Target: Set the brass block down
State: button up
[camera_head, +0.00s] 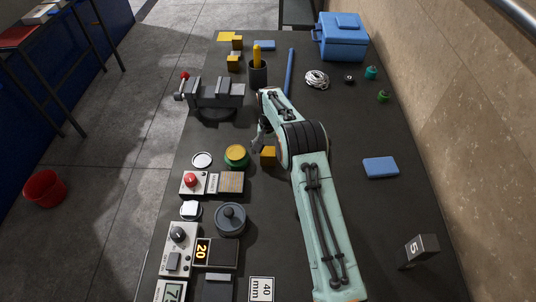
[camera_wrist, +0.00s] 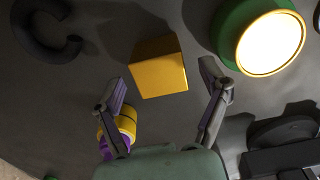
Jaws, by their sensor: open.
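The brass block (camera_head: 268,155), a golden cube, sits on the dark bench just right of the green-rimmed yellow dome, partly beside my arm in the head view. In the wrist view the block (camera_wrist: 160,70) lies in front of my gripper (camera_wrist: 163,88), between the lines of the two spread fingers. Neither finger appears to touch it. In the head view my gripper (camera_head: 257,138) is small and partly hidden by the arm, just behind and left of the block.
The green-rimmed dome (camera_head: 237,155) stands close left; it also shows in the wrist view (camera_wrist: 268,42). A vice (camera_head: 215,93) and a dark cup (camera_head: 258,74) stand farther back. A grey lidded pot (camera_head: 230,220) is nearer. The bench right of my arm is mostly clear around a blue pad (camera_head: 381,167).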

aim_at(268, 151)
notch_tip(268, 151, up, 10)
jog(key=shift+f, duration=0.2)
jog(key=s+d+r, duration=0.3)
jog(key=s+r, duration=0.4)
jog(key=s+d+r, duration=0.4)
jog(key=s+r, duration=0.2)
jog(key=s, duration=0.1)
jog(key=s+d+f+n, duration=0.1)
jog(key=s+d, duration=0.2)
jog(key=s, duration=2.1)
jog(key=shift+s+y, duration=0.2)
jog(key=shift+y, duration=0.2)
